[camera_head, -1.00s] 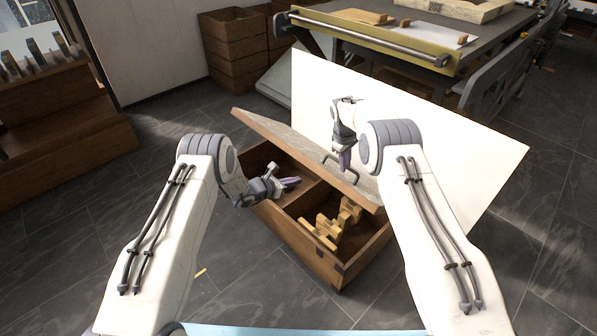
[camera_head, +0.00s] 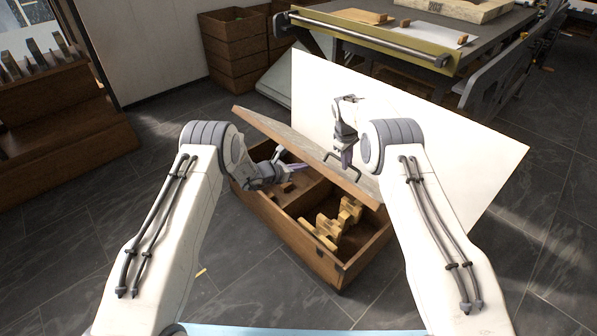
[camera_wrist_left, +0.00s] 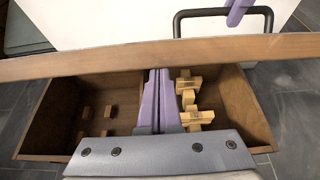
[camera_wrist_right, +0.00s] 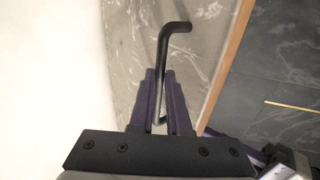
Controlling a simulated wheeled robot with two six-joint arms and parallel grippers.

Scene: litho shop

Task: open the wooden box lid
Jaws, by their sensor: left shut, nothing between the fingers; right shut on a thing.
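The wooden box (camera_head: 318,268) stands on the floor, with its lid (camera_head: 310,150) tilted up and partly open. Inside are small wooden blocks (camera_head: 335,222), also visible in the left wrist view (camera_wrist_left: 190,100). The lid has a dark bar handle (camera_head: 345,168). My right gripper (camera_wrist_right: 160,100) is shut on the handle, which shows between its fingers in the right wrist view (camera_wrist_right: 163,50). My left gripper (camera_head: 292,172) is shut and empty, over the box opening beneath the raised lid. In the left wrist view its closed fingers (camera_wrist_left: 158,95) point toward the lid's edge.
A large white panel (camera_head: 440,150) stands behind the lid. A dark work table (camera_head: 480,35) is at the back. Wooden crates (camera_head: 235,55) are stacked at back left, and a wooden rack (camera_head: 60,130) stands at far left.

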